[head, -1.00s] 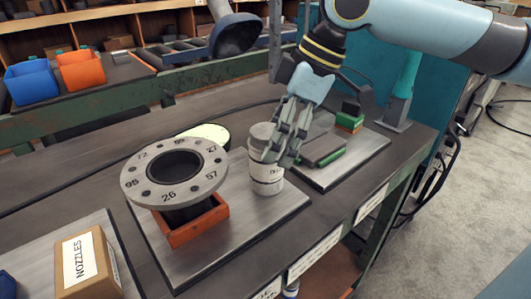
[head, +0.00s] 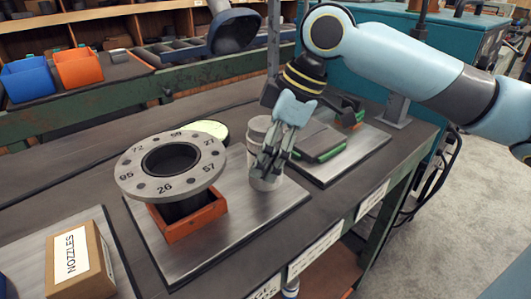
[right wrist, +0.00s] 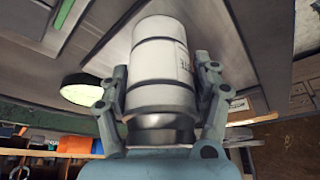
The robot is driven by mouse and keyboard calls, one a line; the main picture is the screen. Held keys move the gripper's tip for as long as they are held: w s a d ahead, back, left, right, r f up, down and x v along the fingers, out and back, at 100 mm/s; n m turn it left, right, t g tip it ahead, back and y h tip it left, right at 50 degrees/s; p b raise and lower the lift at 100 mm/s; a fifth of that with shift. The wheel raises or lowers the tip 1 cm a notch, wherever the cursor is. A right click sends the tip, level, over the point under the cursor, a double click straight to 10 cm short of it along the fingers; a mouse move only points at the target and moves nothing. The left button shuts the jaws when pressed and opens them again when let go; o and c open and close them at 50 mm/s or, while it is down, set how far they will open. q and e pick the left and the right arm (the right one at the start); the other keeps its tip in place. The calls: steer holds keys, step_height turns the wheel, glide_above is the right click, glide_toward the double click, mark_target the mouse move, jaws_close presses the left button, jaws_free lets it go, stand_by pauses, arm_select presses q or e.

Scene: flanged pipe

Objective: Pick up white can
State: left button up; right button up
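The white can (head: 252,158) with a grey lid stands upright on a metal plate (head: 225,235) in the head view, to the right of the flanged pipe (head: 172,160). My right gripper (head: 268,162) is at the can, and its fingers cover part of the can's front and right side. In the right wrist view the can (right wrist: 158,65) lies between the two fingers (right wrist: 161,80), one on each side, with what look like narrow gaps. The gripper looks open around the can. My left gripper is not in view.
The pipe stands in an orange-red square holder (head: 190,222) close to the can. Dark and green blocks (head: 320,142) sit on a plate to the right. A NOZZLES box (head: 78,262) is at front left.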

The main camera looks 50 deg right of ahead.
steer(key=c, duration=1)
steer(key=shift+r, duration=0.1)
